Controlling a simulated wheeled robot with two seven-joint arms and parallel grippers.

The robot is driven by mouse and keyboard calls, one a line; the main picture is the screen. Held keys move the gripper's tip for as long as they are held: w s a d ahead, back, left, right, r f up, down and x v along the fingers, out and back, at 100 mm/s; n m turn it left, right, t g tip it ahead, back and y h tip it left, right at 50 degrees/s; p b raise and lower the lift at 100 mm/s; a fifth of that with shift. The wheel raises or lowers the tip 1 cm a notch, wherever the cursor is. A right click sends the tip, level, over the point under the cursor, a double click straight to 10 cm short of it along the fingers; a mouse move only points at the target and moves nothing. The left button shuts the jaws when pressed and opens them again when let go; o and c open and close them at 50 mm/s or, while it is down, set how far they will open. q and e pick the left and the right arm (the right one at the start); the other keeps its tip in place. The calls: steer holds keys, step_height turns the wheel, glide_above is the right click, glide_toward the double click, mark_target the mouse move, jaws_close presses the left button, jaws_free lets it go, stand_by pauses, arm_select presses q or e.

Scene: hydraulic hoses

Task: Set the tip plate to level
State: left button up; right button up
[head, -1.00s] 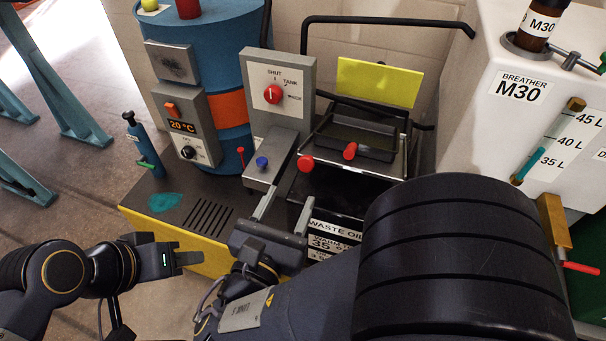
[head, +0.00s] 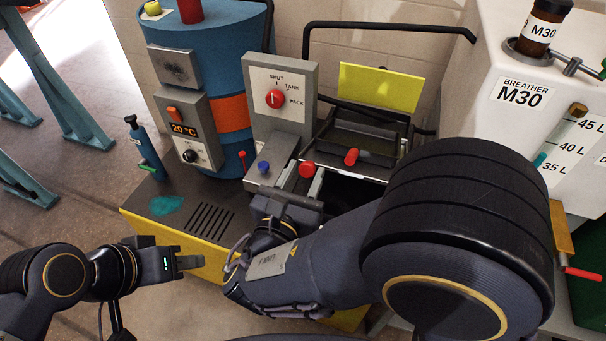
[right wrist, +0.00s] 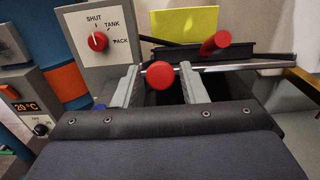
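The tip plate appears to be the dark, metal-edged tray (head: 372,140) over the waste oil box; it looks tilted, though its exact angle is hard to tell. One red knob (head: 351,157) sits on its front. A second red knob (head: 307,170) stands lower left, before the dark opening. My right gripper (head: 305,182) is open at this lower knob. In the right wrist view the lower red knob (right wrist: 160,76) shows between the spread fingers (right wrist: 158,88), with gaps at both sides. My left gripper (head: 190,262) hangs at lower left, away from the tray; its finger gap is unclear.
A grey valve panel (head: 280,85) with a red dial stands left of the tray. A yellow plate (head: 380,87) rises behind it. A blue drum (head: 215,60) is at left, a white tank (head: 490,125) at right. Black tube rails (head: 385,23) frame the back.

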jaws_close()
step_height(320, 180, down, 12)
steer(key=s+b, duration=0.2)
steer(key=b, duration=0.5)
steer(key=shift+s+a+f+b, duration=0.15)
steer(key=shift+a+b, duration=0.15)
steer(key=shift+o, duration=0.8)
jaws_free()
steer(key=shift+o, duration=0.7)
